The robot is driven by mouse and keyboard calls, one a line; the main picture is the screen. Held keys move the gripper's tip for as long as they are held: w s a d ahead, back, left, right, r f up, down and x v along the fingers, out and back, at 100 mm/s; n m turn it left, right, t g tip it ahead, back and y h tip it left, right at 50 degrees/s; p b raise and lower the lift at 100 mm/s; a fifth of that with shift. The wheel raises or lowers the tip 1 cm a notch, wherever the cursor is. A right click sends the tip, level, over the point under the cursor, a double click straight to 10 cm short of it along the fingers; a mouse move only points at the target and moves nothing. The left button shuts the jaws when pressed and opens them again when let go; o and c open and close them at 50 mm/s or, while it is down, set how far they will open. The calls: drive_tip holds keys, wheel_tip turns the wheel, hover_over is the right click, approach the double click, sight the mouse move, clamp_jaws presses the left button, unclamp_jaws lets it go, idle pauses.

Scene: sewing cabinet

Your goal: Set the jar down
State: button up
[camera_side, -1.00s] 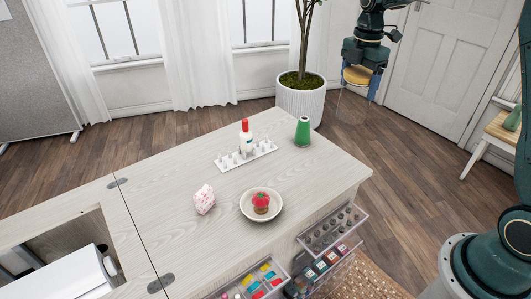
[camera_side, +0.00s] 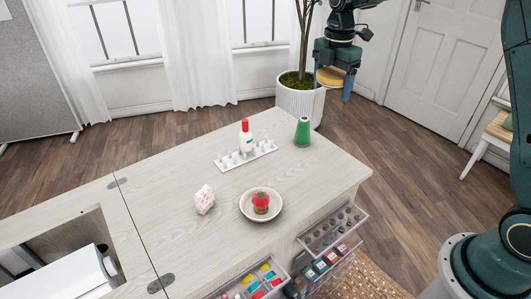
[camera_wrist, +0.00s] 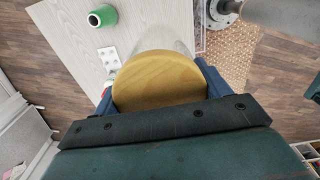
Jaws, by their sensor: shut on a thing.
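My gripper (camera_side: 332,85) is shut on the jar, high in the air beyond the far right part of the cabinet top in the side view. The jar's round wooden lid (camera_side: 329,76) shows between the blue fingers. The lid (camera_wrist: 160,82) fills the middle of the wrist view, with a strip of the clear glass body (camera_wrist: 172,42) past it. The glass is hard to make out in the side view. The pale wood cabinet top (camera_side: 300,180) is below and apart from the jar.
A green thread cone (camera_side: 303,132) stands near the cabinet's far right corner. A white rack (camera_side: 246,156) holds a red-capped bottle (camera_side: 246,138). A dish (camera_side: 248,214) holds a red pincushion (camera_side: 261,202). Pink folded cloth (camera_side: 204,200) lies left of it. The right part of the top is bare.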

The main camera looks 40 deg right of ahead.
drive_tip(key=s+a+n, duration=0.3)
drive_tip(key=a+n, duration=0.3)
drive_tip(key=a, duration=3.5)
drive_tip(key=shift+s+a, duration=0.15)
drive_tip(key=shift+a, duration=0.05)
wheel_tip(320, 180, down, 20)
drive_tip(key=o, duration=1.5)
drive_tip(key=shift+f, duration=0.1)
drive_tip(key=shift+o, duration=0.2)
